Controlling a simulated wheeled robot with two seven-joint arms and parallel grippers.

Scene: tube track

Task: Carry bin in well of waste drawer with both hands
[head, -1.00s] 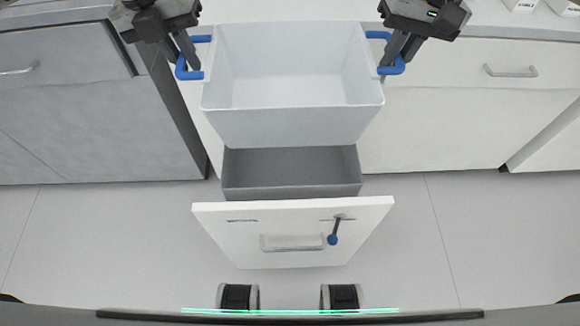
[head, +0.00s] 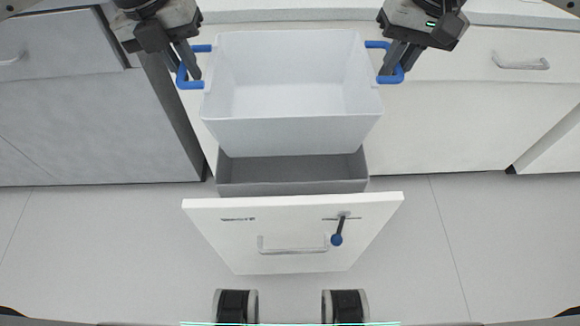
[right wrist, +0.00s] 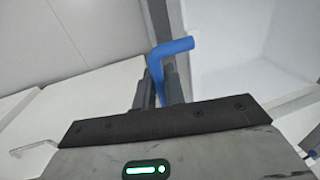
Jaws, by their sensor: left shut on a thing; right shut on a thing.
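The white bin (head: 290,135) has an open top and a blue handle on each side. It is held above the open waste drawer (head: 292,235), over the drawer's grey well (head: 290,187). The bin hides the back of the well. My left gripper (head: 190,75) is shut on the bin's left blue handle (head: 190,86). My right gripper (head: 389,72) is shut on the right blue handle (head: 397,77). In the right wrist view, the right handle (right wrist: 172,48) runs between the fingers of my gripper (right wrist: 163,88), beside the bin's wall (right wrist: 235,45). The bin appears empty and roughly level.
The drawer front has a bar handle and a lever with a blue knob (head: 336,240). A grey cabinet (head: 90,125) stands at left and white cabinets (head: 440,120) at right. The worktop (head: 290,15) runs along the back. The floor (head: 490,240) beside the drawer is clear.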

